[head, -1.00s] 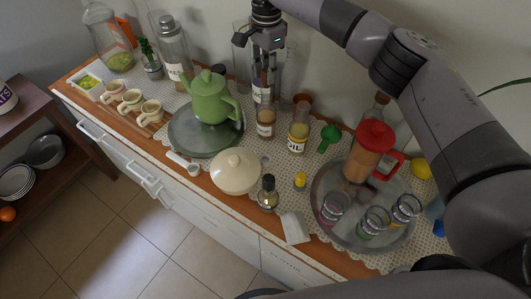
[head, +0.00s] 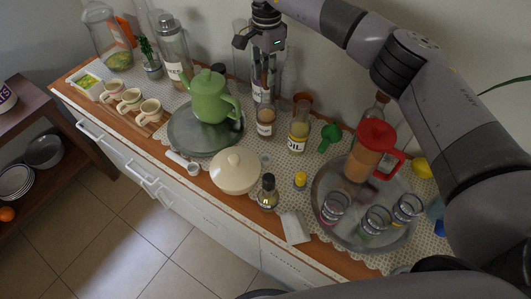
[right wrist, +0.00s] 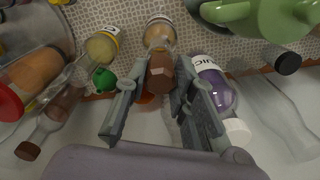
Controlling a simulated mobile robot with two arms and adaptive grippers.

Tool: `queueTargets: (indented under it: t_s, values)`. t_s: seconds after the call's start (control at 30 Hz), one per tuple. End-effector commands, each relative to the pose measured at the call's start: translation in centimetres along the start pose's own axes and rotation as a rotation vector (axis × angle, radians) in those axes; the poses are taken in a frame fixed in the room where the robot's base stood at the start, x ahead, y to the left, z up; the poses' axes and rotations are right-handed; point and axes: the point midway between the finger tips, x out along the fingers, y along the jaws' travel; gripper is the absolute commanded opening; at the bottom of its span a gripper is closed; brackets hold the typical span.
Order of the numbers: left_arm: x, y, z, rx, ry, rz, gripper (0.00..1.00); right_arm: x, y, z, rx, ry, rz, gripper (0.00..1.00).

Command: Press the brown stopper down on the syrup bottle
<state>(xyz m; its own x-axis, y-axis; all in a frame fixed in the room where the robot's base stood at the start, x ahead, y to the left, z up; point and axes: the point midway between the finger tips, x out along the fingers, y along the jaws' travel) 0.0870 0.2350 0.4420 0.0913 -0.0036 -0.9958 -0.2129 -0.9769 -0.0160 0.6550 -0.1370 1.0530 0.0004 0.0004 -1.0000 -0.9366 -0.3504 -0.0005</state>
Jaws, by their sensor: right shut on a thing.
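The brown stopper (right wrist: 161,73) shows in the right wrist view between the fingers of my right gripper (right wrist: 158,80). My right gripper is shut on it. The syrup bottle (right wrist: 159,32), clear with a pale label, lies in line beneath the stopper in that view. I cannot tell how deep the stopper sits in its neck. In the head view my right gripper (head: 262,48) is above the bottle (head: 265,128), near the wall. The stopper is not clear there. My left gripper is not in view.
The oil bottle (head: 298,135) stands close on the right, with a green stopper (head: 329,137) beyond it. The green teapot (head: 210,98) stands on a tray to the left. A white-capped purple bottle (right wrist: 218,90) is close to the gripper. A red-lidded pitcher (head: 365,155) stands further right.

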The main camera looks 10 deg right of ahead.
Motion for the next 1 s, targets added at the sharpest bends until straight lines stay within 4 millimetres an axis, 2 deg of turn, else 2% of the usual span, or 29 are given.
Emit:
queueTargets:
  t_s: [0.97,1.0]
  values:
    - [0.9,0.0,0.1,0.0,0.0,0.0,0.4,1.4,0.0,0.0,-0.001,-0.001,0.0,0.0]
    - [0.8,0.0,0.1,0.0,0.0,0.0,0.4,1.3,0.0,0.0,-0.001,-0.001,0.0,0.26]
